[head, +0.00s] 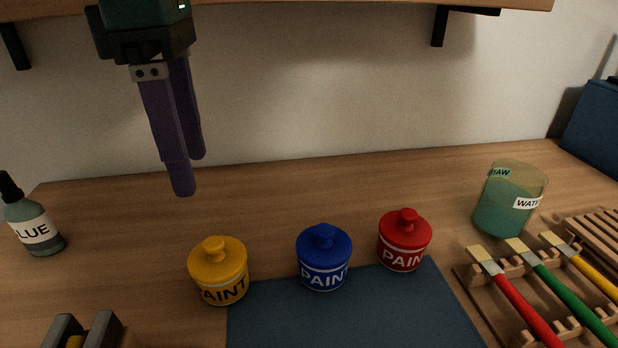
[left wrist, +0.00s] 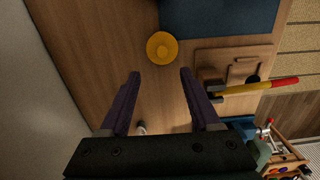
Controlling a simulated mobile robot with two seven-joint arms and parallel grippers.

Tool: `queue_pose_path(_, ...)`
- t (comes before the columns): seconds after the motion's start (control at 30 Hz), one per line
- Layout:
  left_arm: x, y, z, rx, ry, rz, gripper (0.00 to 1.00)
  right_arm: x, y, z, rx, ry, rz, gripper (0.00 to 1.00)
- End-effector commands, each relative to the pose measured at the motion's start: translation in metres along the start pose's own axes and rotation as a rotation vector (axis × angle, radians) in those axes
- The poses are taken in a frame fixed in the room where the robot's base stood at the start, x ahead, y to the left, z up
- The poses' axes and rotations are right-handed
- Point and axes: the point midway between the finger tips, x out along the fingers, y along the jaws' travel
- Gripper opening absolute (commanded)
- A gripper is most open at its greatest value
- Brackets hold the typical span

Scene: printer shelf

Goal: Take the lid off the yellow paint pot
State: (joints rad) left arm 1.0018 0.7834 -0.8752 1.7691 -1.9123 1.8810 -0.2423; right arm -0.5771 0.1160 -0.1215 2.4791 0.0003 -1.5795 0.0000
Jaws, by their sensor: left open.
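The yellow paint pot (head: 222,287) stands upright on the wooden worktop, just left of the blue-grey mat. Its yellow lid (head: 217,262), with a round knob, sits on it. In the left wrist view the lid (left wrist: 162,48) shows from above, beyond the fingertips. My left gripper (head: 190,175) is open with nothing between its purple fingers. It hangs above and behind the yellow pot, a little to its left, clear of it. Its fingers also show in the left wrist view (left wrist: 160,75). My right gripper is not in view.
A blue paint pot (head: 324,258) and a red paint pot (head: 404,240) stand to the right, both lidded. The glue bottle (head: 36,225) is far left. A water cup (head: 508,200) and brush rack (head: 480,300) are right. A grey holder (head: 103,332) is front left. A shelf (head: 330,5) overhangs.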

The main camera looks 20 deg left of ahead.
Motion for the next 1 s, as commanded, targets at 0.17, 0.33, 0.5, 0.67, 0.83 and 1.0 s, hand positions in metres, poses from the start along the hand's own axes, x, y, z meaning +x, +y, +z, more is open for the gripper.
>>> queue_pose_path(0.17,0.025,0.001,-0.005,-0.003,0.023,0.004,0.64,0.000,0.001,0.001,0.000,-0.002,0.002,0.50)
queue_pose_path(0.33,0.044,0.001,-0.004,-0.003,0.019,0.004,0.64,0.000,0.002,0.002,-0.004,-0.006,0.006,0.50)
queue_pose_path(0.5,0.063,-0.001,-0.002,-0.003,0.019,0.001,0.64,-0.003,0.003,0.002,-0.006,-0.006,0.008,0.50)
queue_pose_path(0.67,0.088,-0.002,-0.001,-0.003,0.018,0.002,0.64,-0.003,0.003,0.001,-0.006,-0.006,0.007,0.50)
queue_pose_path(0.83,0.098,-0.002,0.000,-0.002,0.017,0.005,0.64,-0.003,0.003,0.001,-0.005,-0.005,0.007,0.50)
queue_pose_path(1.0,0.098,-0.002,0.000,-0.002,0.016,0.005,0.64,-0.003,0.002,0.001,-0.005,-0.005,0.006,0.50)
